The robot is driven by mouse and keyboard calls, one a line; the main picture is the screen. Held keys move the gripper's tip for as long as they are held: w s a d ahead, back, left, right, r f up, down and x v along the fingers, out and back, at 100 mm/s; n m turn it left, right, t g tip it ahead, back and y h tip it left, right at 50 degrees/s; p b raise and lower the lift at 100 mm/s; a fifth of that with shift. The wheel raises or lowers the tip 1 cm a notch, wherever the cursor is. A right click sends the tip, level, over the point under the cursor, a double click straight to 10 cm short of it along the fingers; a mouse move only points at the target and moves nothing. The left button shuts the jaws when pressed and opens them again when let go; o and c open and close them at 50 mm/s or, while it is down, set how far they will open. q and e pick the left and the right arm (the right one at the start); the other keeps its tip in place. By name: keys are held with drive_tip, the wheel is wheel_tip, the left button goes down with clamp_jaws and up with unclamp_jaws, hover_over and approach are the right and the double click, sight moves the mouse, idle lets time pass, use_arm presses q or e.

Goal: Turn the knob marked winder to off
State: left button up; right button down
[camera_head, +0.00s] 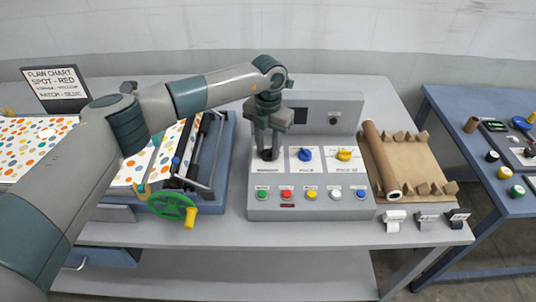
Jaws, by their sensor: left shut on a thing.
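The grey control box (256,208) stands in the middle of the bench. It has a row of three knobs on its sloped face. The leftmost knob (268,155) is dark and mostly hidden by my left gripper (268,150), which points down from above and is shut on it. The label below this knob is too small to read surely, and its pointer direction is hidden. A blue knob (305,154) and a yellow knob (344,155) sit to its right, clear of the gripper. My right gripper is not in view.
Coloured buttons (311,194) line the box's front. A press with a green handwheel (172,207) stands left, under my left arm. A brown roll (381,160) lies right, with small tags (427,220) in front. A blue table (455,125) is further right.

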use_arm(q)
drive_tip(key=n+b, duration=0.3)
drive_tip(key=shift+f+n, duration=0.25)
drive_tip(key=shift+n, duration=0.05)
drive_tip(key=shift+r+n+b, duration=0.2)
drive_tip(key=shift+n+b, duration=1)
drive_tip(key=o, duration=1.1)
drive_tip(key=shift+c, duration=0.2)
drive_tip(key=shift+r, duration=0.1)
drive_tip(key=shift+r, duration=0.1)
